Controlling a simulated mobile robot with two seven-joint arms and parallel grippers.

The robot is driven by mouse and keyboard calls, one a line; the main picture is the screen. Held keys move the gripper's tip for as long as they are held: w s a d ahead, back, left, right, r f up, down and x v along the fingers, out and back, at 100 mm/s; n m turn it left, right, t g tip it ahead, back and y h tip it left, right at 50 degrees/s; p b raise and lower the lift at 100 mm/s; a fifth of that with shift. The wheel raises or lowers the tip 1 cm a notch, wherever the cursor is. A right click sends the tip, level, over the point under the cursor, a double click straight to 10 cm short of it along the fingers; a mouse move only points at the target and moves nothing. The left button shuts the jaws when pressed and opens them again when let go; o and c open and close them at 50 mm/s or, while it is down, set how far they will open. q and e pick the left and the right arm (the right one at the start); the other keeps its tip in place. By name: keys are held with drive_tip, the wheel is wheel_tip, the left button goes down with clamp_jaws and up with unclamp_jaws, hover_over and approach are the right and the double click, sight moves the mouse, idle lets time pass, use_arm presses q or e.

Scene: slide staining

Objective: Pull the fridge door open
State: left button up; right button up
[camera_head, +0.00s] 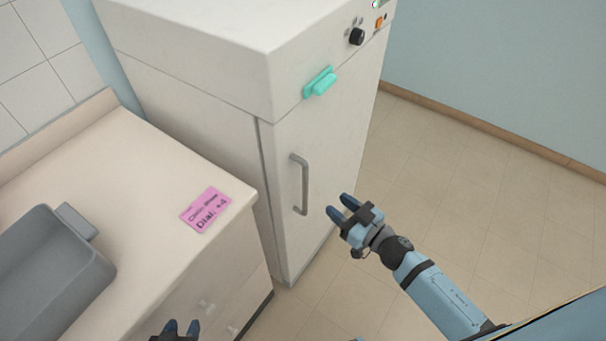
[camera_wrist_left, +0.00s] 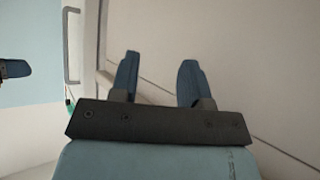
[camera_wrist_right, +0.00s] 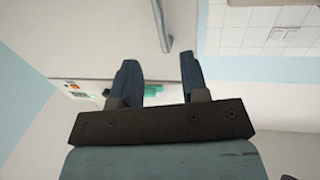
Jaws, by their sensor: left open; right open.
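The fridge (camera_head: 200,95) is a tall white cabinet, and its door (camera_head: 325,150) looks shut. A grey vertical handle (camera_head: 304,185) is on the door's left side. My right gripper (camera_head: 338,206) is open and empty, in front of the door, to the right of the handle and apart from it. The handle also shows at the top of the right wrist view (camera_wrist_right: 161,25), beyond the fingers. My left gripper (camera_head: 181,327) is low at the counter's front, open and empty. The left wrist view shows its spread fingers (camera_wrist_left: 160,75) and the handle (camera_wrist_left: 72,45) at upper left.
A counter (camera_head: 120,165) stands left of the fridge, with a grey tray (camera_head: 50,270) and a pink note (camera_head: 206,209) on it. A teal piece (camera_head: 320,82) and a black knob (camera_head: 356,37) are on the fridge's upper front. The floor (camera_head: 450,160) at right is clear.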

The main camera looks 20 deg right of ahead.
drive_tip(key=x, duration=1.2)
drive_tip(key=shift+p, duration=0.3)
drive_tip(key=shift+s+d, duration=0.1)
clamp_jaws()
